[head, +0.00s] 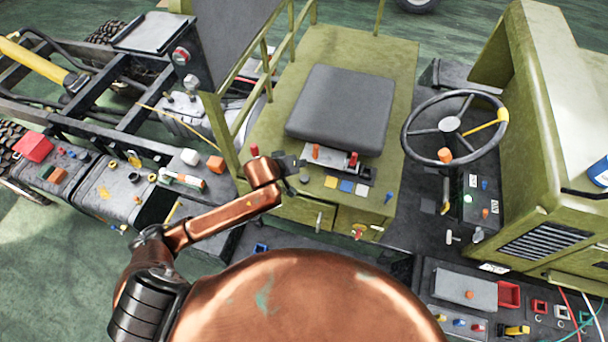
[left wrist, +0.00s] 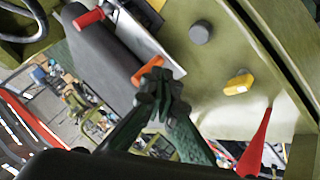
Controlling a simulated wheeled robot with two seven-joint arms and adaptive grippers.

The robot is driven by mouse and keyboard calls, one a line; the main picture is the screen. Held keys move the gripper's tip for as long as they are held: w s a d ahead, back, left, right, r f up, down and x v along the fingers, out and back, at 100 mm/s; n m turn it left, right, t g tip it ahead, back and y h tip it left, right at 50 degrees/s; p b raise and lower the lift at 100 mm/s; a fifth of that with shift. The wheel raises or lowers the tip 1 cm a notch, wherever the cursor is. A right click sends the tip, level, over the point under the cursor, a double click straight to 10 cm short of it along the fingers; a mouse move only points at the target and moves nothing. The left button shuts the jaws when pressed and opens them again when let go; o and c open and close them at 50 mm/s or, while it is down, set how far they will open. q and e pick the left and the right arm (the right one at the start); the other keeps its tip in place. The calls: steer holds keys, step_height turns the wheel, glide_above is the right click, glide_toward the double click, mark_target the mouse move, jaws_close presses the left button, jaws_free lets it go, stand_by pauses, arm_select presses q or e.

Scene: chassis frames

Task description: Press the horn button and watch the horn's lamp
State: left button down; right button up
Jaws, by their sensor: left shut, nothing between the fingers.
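My left gripper (head: 290,163) is at the front left edge of the seat platform, beside a small dark grey round knob (head: 305,175). In the left wrist view its green fingers (left wrist: 158,88) are closed together and empty. They overlap an orange handle (left wrist: 145,70) in that picture; whether they touch it I cannot tell. The grey knob (left wrist: 200,33) shows apart from the fingertips. No readable label marks the horn button. A small pale-green lamp (head: 467,198) looks lit on the panel below the steering wheel; I cannot tell whether it is the horn's lamp. My right gripper is out of view.
The black seat (head: 340,108) and green rails stand behind the gripper. A red lever (head: 254,150) rises close to its left. The steering wheel (head: 452,125) is to the right. A yellow knob (left wrist: 238,84) and red cone-shaped lever (left wrist: 256,145) show in the wrist view.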

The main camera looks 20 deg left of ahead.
arm_select(q)
steer(key=shift+w+d+r+n, duration=0.2)
steer(key=shift+w+r+n, duration=0.15)
steer(key=shift+r, duration=0.3)
steer(key=shift+f, duration=0.1)
steer(key=b, duration=0.6)
glide_above(303, 179)
step_height(303, 179, down, 7)
steer(key=shift+r, duration=0.1)
steer(key=shift+f, duration=0.9)
steer(key=shift+f, duration=0.15)
